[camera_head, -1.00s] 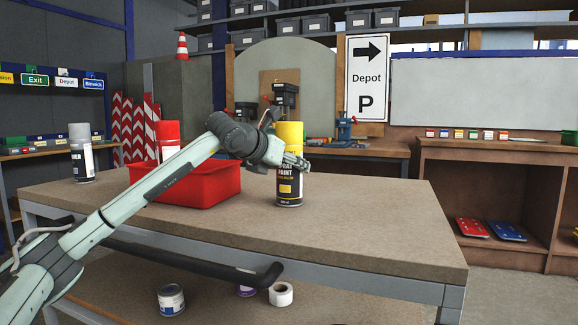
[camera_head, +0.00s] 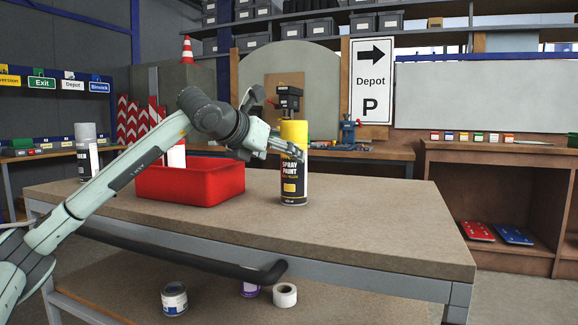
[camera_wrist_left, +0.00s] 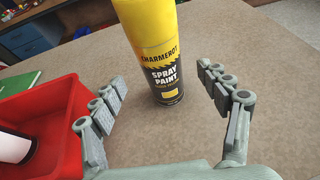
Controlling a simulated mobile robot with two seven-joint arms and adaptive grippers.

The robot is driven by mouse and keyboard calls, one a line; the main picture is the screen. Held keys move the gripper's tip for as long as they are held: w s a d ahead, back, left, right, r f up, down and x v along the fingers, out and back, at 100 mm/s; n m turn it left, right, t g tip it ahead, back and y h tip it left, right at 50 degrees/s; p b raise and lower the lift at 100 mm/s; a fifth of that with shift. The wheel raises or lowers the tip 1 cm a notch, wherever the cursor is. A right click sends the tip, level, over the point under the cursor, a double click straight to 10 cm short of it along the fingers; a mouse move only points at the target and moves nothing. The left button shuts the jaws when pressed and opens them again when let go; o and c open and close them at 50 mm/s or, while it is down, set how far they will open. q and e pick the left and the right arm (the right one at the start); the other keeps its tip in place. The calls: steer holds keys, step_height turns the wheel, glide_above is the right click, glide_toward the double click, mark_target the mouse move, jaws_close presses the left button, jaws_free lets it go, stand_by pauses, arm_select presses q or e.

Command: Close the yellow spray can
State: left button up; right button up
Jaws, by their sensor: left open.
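The yellow spray can (camera_head: 294,170) stands upright on the table, with a yellow upper part and a black label reading "Spray Paint". It also shows in the left wrist view (camera_wrist_left: 158,60), in front of and between my open fingers, with its top cut off by the frame. A yellow cap appears to sit on it. My left gripper (camera_head: 296,150) is open beside the can's upper part in the head view. In the wrist view my left gripper (camera_wrist_left: 165,105) has its fingers apart, with nothing held. My right gripper is in neither view.
A red bin (camera_head: 195,184) stands left of the can, holding a white-labelled can (camera_wrist_left: 14,146). A grey-topped can (camera_head: 86,150) stands at the table's far left. The table (camera_head: 380,215) is clear to the right of the spray can.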

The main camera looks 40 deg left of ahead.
arm_select(q)
steer(key=shift+v, duration=2.25)
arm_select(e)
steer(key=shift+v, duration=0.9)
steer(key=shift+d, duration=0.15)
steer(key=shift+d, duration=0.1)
